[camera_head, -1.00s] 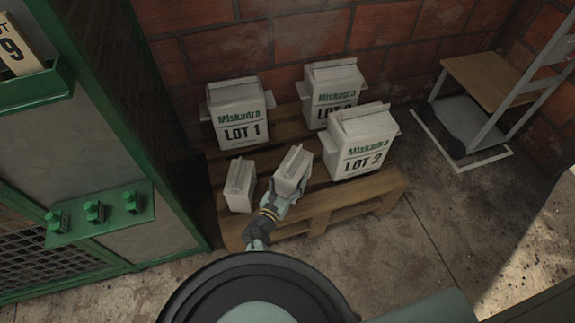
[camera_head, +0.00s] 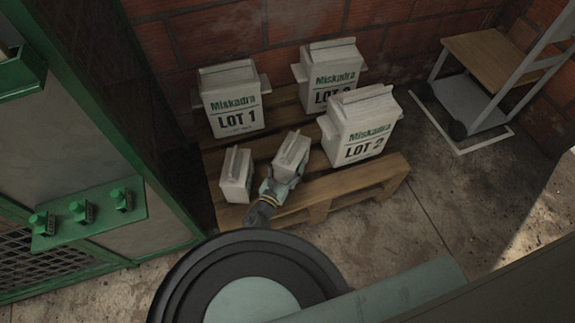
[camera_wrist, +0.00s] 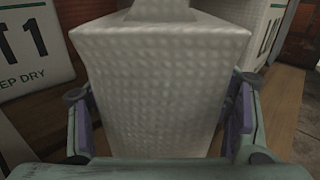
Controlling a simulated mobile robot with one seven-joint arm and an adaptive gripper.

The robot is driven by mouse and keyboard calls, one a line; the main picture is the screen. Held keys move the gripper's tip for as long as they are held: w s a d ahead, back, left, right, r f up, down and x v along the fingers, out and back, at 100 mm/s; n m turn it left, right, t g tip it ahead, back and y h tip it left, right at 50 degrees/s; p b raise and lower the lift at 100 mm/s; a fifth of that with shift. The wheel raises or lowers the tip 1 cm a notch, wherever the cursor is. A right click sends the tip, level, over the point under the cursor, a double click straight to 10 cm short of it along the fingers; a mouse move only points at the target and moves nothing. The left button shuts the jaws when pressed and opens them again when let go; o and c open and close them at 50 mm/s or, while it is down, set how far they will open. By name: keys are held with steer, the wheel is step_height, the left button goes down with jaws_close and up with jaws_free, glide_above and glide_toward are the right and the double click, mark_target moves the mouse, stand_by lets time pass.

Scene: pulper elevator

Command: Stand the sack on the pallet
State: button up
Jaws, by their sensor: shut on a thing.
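My gripper (camera_head: 283,186) is shut on a small white sack (camera_head: 290,156) at the front middle of the wooden pallet (camera_head: 315,203). In the wrist view the sack (camera_wrist: 160,95) fills the middle, upright in that view, with a purple-padded finger on each side. In the head view the sack leans a little to the right. Its base is partly hidden by my gripper, and I cannot tell whether it touches the boards. Another small white sack (camera_head: 237,176) stands on the pallet just to its left, apart from it.
Large sacks stand behind: LOT 1 (camera_head: 233,100) at back left, another (camera_head: 331,77) at back middle, LOT 2 (camera_head: 361,128) at right. A green cabinet with knobs (camera_head: 84,211) borders the left. A trolley (camera_head: 485,80) stands right. Brick wall backs the pallet.

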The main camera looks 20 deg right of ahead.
steer(key=o, duration=1.9)
